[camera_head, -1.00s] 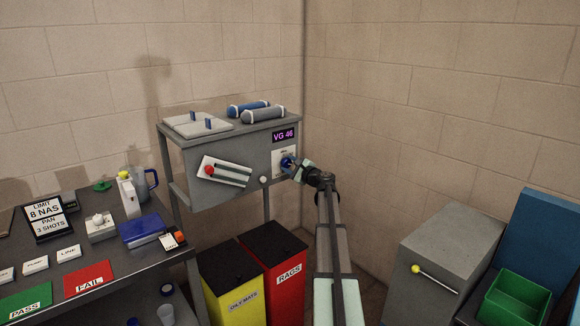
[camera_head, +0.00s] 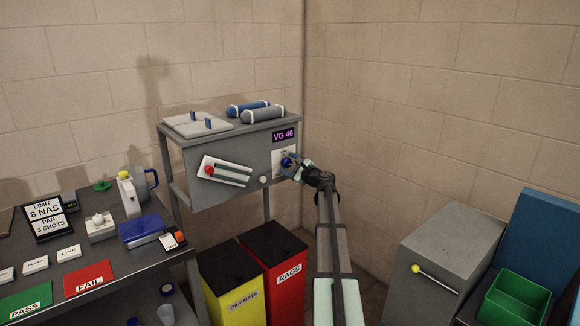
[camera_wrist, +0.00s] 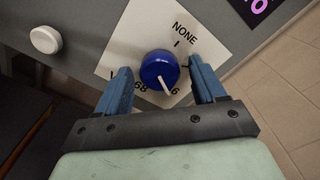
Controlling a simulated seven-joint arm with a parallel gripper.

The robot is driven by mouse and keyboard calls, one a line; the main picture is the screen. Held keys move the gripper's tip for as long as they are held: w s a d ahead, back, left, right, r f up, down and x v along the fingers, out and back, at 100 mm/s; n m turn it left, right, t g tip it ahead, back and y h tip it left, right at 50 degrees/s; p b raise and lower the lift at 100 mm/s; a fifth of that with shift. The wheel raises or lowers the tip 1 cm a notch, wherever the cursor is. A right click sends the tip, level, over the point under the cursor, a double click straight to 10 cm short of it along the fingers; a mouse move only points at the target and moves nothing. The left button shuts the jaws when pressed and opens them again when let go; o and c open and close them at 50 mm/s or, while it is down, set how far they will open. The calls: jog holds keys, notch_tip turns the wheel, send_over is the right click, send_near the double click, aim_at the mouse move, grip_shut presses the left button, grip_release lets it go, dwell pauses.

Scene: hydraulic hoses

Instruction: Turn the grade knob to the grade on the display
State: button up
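The display (camera_head: 284,135) on the grey cabinet's front reads VG 46. The blue grade knob (camera_wrist: 158,68) sits on a white plate (camera_wrist: 128,50) below it and also shows in the head view (camera_head: 287,162). Its white pointer aims down and slightly right, at a mark ending in 6 whose front part is hidden by the pointer. NONE stands at the top and 68 at lower left. My gripper (camera_wrist: 161,78) is open. Its two blue fingers stand on either side of the knob, with a visible gap on each side.
A round white button (camera_wrist: 45,40) is left of the plate. A lever with a red knob (camera_head: 209,170) is farther left on the cabinet. Blue and grey cylinders (camera_head: 263,114) lie on top. Yellow and red bins (camera_head: 285,275) stand below. The wall is close at the right.

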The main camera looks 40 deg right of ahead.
jog(key=s, duration=1.4)
jog(key=shift+w+n, duration=0.1)
jog(key=shift+n, duration=0.2)
dwell(0.4)
jog(key=s+a+f+n+g, duration=0.5)
jog(key=s+a+f, duration=0.1)
jog(key=f, duration=0.6)
jog(key=s+a+f+n+g+y, duration=0.1)
jog(key=s+a+f+n+g, duration=0.45)
jog(key=f, duration=0.65)
jog(key=s+a+f+n+g, duration=0.4)
jog(key=s+a+f+n, duration=0.2)
jog(key=f, duration=0.7)
jog(key=s+a+f+n+g, duration=0.3)
jog(key=s+a+f, duration=0.5)
jog(key=a, duration=0.4)
jog(key=s+a+f+n+g, duration=0.3)
jog(key=s+a+f, duration=0.4)
jog(key=s+a, duration=0.3)
jog(key=s+a+f+n+g+h, duration=0.1)
jog(key=s+a+f+n+g, duration=0.2)
jog(key=s+a+f, duration=0.5)
jog(key=s+a+g, duration=0.1)
jog(key=a, duration=0.6)
jog(key=shift+s+a+f, duration=0.25)
jog(key=shift+s+f, duration=0.05)
jog(key=shift+s, duration=0.1)
